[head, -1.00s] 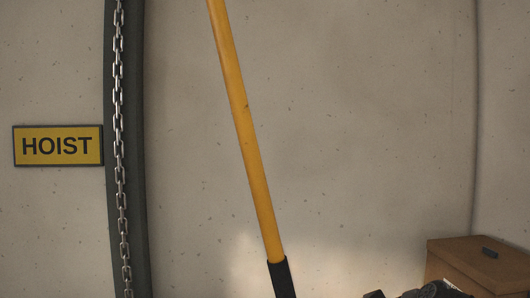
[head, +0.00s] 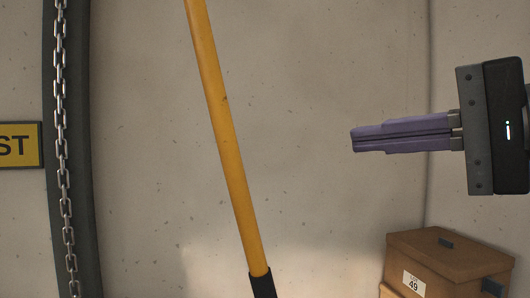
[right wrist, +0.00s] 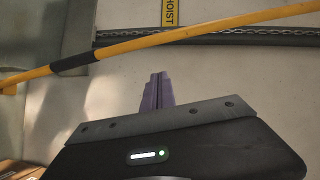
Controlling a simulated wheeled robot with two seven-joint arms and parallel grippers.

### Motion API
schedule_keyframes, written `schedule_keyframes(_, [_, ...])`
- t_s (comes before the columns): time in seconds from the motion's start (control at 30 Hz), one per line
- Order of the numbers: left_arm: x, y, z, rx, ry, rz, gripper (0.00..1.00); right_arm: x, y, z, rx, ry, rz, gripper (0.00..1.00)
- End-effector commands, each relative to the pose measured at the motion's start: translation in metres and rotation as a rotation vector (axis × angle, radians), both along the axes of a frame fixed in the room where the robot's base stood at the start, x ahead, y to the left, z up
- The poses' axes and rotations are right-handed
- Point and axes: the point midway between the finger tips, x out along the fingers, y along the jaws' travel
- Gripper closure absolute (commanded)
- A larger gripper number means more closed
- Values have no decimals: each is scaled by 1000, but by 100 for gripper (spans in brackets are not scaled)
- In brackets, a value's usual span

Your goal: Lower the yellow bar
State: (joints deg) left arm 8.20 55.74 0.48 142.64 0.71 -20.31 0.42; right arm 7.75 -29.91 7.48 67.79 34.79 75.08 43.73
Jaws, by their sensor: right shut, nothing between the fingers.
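The yellow bar (head: 228,150) stands steep in the head view, leaning so that its top is to the left, with a black sleeve (head: 262,285) at its lower end. Its top runs out of the picture. In the right wrist view the bar (right wrist: 200,33) crosses the upper part beyond the fingers, with the black sleeve (right wrist: 73,63) at left. My right gripper (head: 353,140) is to the right of the bar in the head view, its purple fingers shut, empty and pointing left, apart from the bar. The fingers also show in the right wrist view (right wrist: 156,78). My left gripper is not in view.
A chain (head: 62,150) hangs along a dark post at left, beside a yellow sign (head: 18,146) that is partly cut off. A brown box (head: 440,262) with a "49" label sits at lower right. The wall between bar and gripper is clear.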

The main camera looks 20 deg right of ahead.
Motion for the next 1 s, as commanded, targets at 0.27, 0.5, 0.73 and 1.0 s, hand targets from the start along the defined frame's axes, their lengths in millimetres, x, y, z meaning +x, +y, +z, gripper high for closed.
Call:
schedule_keyframes(0.27, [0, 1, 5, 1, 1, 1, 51, 21, 15, -3, -1, 3, -1, 100])
schedule_keyframes(0.5, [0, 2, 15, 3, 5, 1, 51, 59, 43, -8, -1, 5, 0, 100])
schedule_keyframes(0.73, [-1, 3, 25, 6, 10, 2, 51, 81, 74, -15, -1, 2, 1, 100])
schedule_keyframes(1.0, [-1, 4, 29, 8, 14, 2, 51, 85, 96, -22, -1, 1, -1, 100])
